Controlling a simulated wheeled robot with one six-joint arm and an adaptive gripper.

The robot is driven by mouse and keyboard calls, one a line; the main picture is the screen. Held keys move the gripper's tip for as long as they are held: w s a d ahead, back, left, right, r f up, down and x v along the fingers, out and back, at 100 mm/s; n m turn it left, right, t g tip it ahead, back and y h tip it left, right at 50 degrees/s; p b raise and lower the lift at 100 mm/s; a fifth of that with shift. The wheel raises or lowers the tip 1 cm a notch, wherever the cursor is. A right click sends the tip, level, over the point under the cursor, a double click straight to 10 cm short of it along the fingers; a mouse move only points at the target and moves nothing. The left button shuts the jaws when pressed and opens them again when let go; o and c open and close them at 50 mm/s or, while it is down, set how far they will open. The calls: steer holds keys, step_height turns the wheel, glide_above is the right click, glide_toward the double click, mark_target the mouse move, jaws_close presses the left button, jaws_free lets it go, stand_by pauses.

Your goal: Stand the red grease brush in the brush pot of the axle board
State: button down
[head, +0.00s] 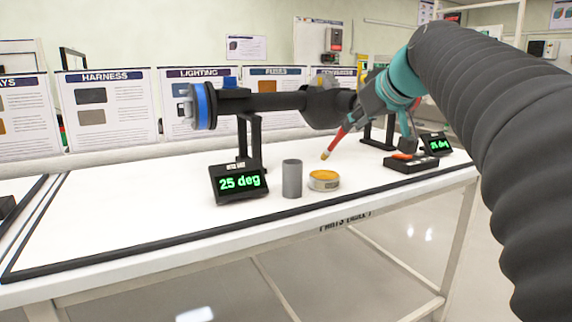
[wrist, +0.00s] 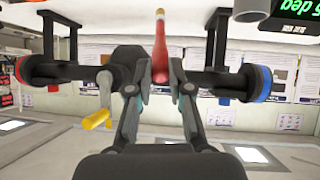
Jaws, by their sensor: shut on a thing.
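The red grease brush (head: 341,138) is in my gripper (head: 355,116), tilted, its yellowish tip pointing down and left above the board. In the wrist view the brush (wrist: 159,45) stands out from between the fingers of my gripper (wrist: 160,82), which are shut on its handle. The brush pot (head: 292,179) is a plain grey upright cylinder on the white board (head: 130,215), left of and below the brush tip. The pot (wrist: 251,9) also shows, cut off, at the top of the wrist view. The brush is outside the pot.
A tin of yellow grease (head: 323,181) stands right beside the pot. A display reading 25 deg (head: 239,182) is left of it. A dark axle (head: 270,101) on stands runs behind. A black box (head: 411,163) with a red-orange piece on it lies right.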

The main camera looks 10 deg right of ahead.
steer(key=w+a, duration=0.1)
steer(key=w, duration=0.4)
steer(key=w+a+p, duration=0.1)
steer(key=w, duration=0.5)
steer(key=w+a+p, duration=0.1)
steer(key=w, duration=0.5)
steer(key=shift+w, duration=0.15)
steer(key=shift+w+f, duration=0.1)
steer(key=shift+f+b, duration=0.65)
steer(key=shift+f, duration=1.05)
